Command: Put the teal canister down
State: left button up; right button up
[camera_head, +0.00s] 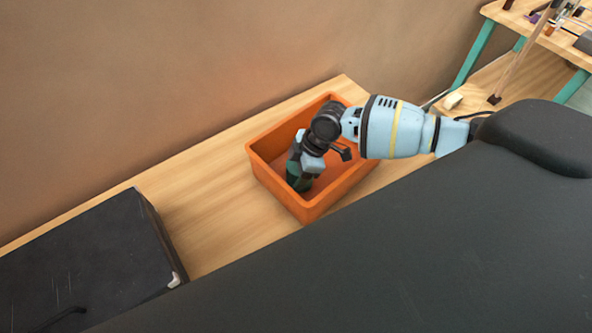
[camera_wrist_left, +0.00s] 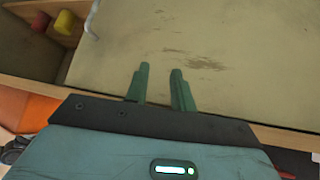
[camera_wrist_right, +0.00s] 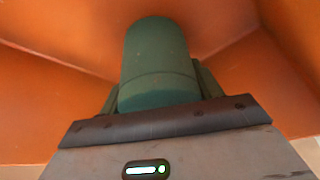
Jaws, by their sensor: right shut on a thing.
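The teal canister (camera_wrist_right: 158,58) is a dark green-teal cylinder between the fingers of my right gripper (camera_wrist_right: 158,88) in the right wrist view. My right gripper is shut on it. In the head view the canister (camera_head: 298,176) shows partly below my right gripper (camera_head: 305,170), inside the orange bin (camera_head: 262,172). Orange walls surround it in the right wrist view. I cannot tell whether the canister touches the bin floor. My left gripper (camera_wrist_left: 160,85) shows in the left wrist view, its two fingers apart with nothing between them, over a pale worn surface (camera_wrist_left: 225,50).
The bin stands on a wooden bench (camera_head: 215,215) against a brown wall. A black case (camera_head: 90,260) lies at the left, with bare bench between it and the bin. A shelf unit (camera_head: 510,75) stands at the upper right. Red (camera_wrist_left: 41,21) and yellow (camera_wrist_left: 64,22) pieces show in the left wrist view.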

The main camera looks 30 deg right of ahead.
jog(key=o, duration=1.1)
jog(key=shift+f, duration=0.15)
jog(key=shift+c, duration=0.2)
jog(key=v, duration=1.2)
jog(key=shift+p, duration=0.45)
jog(key=shift+s, duration=0.1)
